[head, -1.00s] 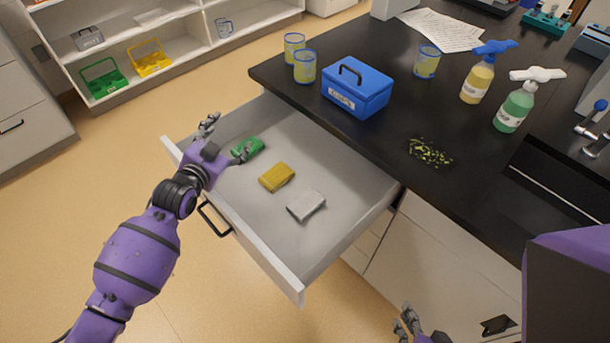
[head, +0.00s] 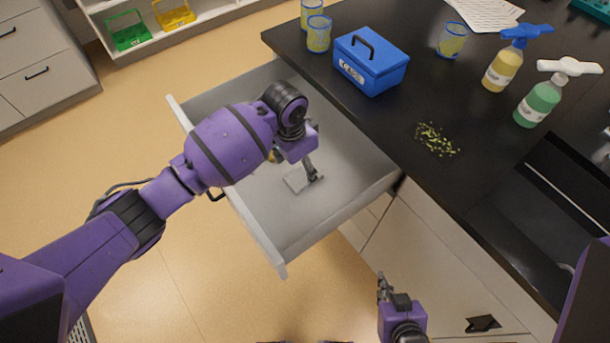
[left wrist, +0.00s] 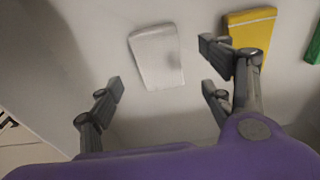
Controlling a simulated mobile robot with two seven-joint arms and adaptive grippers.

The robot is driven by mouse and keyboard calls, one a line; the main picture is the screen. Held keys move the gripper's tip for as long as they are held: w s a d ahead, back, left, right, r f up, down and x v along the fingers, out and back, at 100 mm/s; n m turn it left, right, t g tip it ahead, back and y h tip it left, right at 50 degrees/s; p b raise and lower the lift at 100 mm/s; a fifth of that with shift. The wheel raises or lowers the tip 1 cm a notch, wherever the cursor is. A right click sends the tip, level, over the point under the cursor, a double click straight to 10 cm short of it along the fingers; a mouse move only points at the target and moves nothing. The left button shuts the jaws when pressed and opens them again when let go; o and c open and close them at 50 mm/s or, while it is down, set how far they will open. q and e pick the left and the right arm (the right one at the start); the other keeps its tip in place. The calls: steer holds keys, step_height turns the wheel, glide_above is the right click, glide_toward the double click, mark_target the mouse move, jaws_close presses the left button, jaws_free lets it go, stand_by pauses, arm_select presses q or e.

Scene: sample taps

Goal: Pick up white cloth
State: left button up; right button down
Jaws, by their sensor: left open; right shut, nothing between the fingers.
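The white cloth (head: 299,180) lies folded flat in the open drawer, partly hidden behind my left gripper in the head view. In the left wrist view the white cloth (left wrist: 157,58) lies ahead of the fingertips, between their lines. My left gripper (head: 312,168) is open and empty, above the cloth; its spread fingers also show in the left wrist view (left wrist: 160,80). My right gripper (head: 382,286) is shut and empty, low in front of the cabinet, outside the drawer.
The yellow cloth (left wrist: 251,38) lies beside the white one, close to a left finger. A green cloth (left wrist: 314,42) lies beyond it. The drawer's front wall (head: 245,222) and the black counter edge (head: 375,158) bound the space. A blue box (head: 371,62) stands on the counter.

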mark_target(303, 175)
arm_select(q)
steer(key=f, duration=0.5)
steer(key=shift+w+d, duration=0.2)
steer(key=shift+d, duration=0.2)
steer(key=c, duration=1)
steer(key=shift+c, duration=0.2)
